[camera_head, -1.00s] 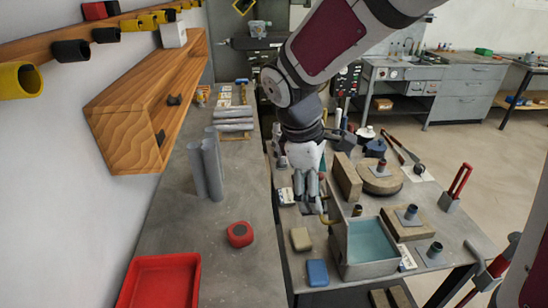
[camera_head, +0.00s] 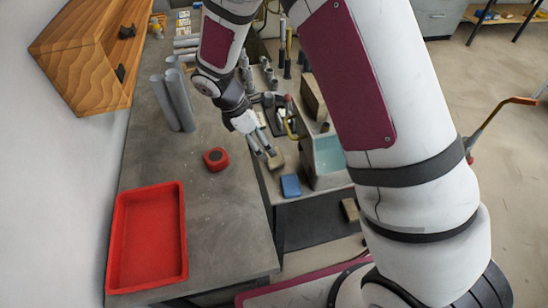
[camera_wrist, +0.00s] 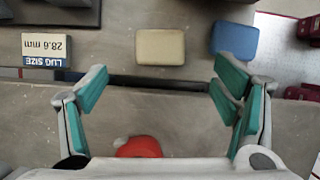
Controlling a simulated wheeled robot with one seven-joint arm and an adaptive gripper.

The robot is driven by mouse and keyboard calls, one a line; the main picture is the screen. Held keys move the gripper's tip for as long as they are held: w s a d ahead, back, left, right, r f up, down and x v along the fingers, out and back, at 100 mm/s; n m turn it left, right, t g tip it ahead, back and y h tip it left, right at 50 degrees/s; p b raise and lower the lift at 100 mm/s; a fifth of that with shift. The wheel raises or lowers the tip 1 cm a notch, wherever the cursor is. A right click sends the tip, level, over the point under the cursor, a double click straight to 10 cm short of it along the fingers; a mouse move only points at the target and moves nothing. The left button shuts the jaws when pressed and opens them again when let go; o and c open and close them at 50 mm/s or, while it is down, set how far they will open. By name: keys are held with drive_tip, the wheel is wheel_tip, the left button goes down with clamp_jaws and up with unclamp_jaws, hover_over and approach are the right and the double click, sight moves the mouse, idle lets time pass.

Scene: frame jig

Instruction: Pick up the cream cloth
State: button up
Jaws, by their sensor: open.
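The cream cloth (camera_wrist: 160,47) is a small beige rounded block lying flat on the grey surface, at the top middle of the wrist view. In the head view the cream cloth (camera_head: 277,161) lies near the bench's left edge, partly covered by my fingers. My gripper (camera_wrist: 160,86) is open and empty, with green-padded fingers spread wide. The cloth sits beyond the fingertips, roughly centred between them, and is not held. In the head view my gripper (camera_head: 265,151) hangs close beside the cloth; its exact height is unclear.
A blue block (camera_wrist: 235,41) lies right of the cloth. A lug-size label (camera_wrist: 47,49) lies to the left. A dark gap separates the two benches. A red round object (camera_head: 216,159) and a red tray (camera_head: 183,235) rest on the left bench.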

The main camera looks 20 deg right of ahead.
drive_tip(key=shift+p+x, duration=0.7)
drive_tip(key=shift+x, duration=3.4)
drive_tip(key=shift+s, duration=0.1)
drive_tip(key=c, duration=1)
